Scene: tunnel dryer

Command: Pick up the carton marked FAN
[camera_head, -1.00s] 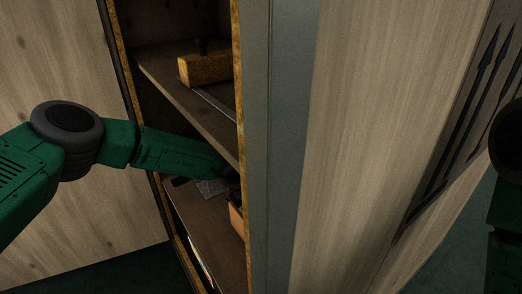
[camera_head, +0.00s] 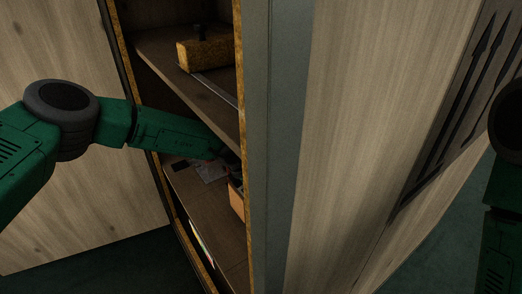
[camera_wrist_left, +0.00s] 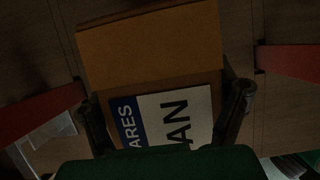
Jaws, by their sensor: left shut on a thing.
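The carton is brown, with a white and blue label reading "ARES" and "AN"; the rest of the label is cut off. It fills the middle of the left wrist view (camera_wrist_left: 150,50), and part of it shows in the head view (camera_head: 237,201) inside the cabinet, behind the door edge. My left gripper (camera_wrist_left: 167,112) is shut on the carton, one finger along each side. In the head view the left gripper (camera_head: 232,165) is dark and partly hidden by the cabinet's edge. My right gripper is out of view; only part of that arm shows at the right edge.
A yellow-brown block with a dark knob (camera_head: 204,55) sits on the upper shelf (camera_head: 165,50), above my left arm. Flat grey items (camera_head: 209,172) lie on the lower shelf (camera_head: 205,205). A tall grey-edged panel (camera_head: 275,150) closes off the right side. Red strips (camera_wrist_left: 290,61) flank the carton.

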